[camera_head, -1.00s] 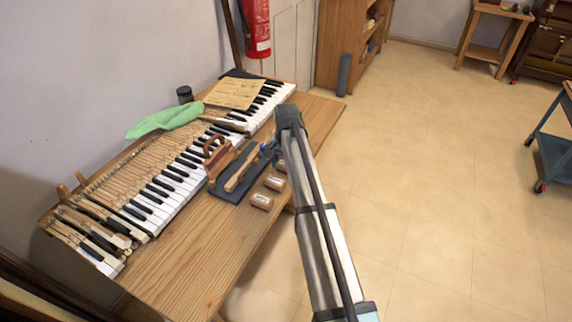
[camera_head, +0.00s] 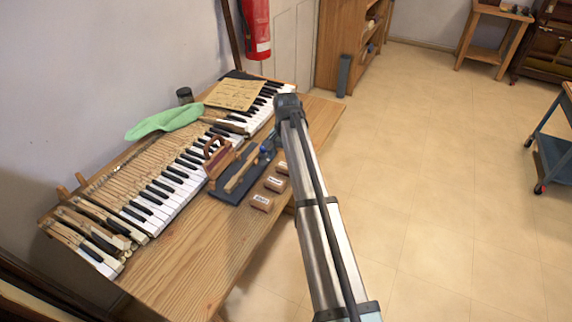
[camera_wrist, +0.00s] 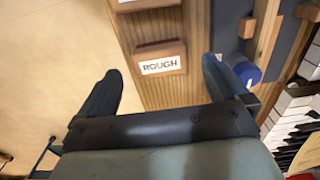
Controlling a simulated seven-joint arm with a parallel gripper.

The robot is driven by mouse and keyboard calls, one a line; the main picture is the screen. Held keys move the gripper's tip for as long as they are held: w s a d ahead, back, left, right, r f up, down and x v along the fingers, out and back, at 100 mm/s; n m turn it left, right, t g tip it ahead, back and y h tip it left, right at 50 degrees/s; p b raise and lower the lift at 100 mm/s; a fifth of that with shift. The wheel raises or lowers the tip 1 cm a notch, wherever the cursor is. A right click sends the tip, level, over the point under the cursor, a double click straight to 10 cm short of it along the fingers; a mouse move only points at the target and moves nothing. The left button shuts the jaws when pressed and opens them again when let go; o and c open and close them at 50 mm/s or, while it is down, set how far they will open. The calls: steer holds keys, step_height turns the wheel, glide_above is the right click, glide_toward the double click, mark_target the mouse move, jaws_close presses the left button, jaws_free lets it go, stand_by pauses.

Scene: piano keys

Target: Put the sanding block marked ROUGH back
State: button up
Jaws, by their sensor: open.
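The sanding block marked ROUGH (camera_wrist: 162,60) is a small brown block with a white label, lying near the table's floor-side edge. It also shows in the head view as the farthest block (camera_head: 282,168), beside my arm. My gripper (camera_wrist: 162,67) is open and empty in the wrist view, its fingers apart on either side of the block's line. The block appears beyond the fingertips, not gripped. A dark mat (camera_head: 226,194) lies beside the row of blocks, with a wooden tool (camera_head: 242,172) on it.
Two similar labelled blocks, the middle one (camera_head: 275,183) and the nearest one (camera_head: 261,202), lie in the same row. A blue cylinder (camera_wrist: 246,73) is close to my right finger. Piano keys (camera_head: 172,187) run along the mat's other side. The front tabletop (camera_head: 200,260) is clear.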

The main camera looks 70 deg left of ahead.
step_height(320, 180, up, 8)
stand_by(0.4)
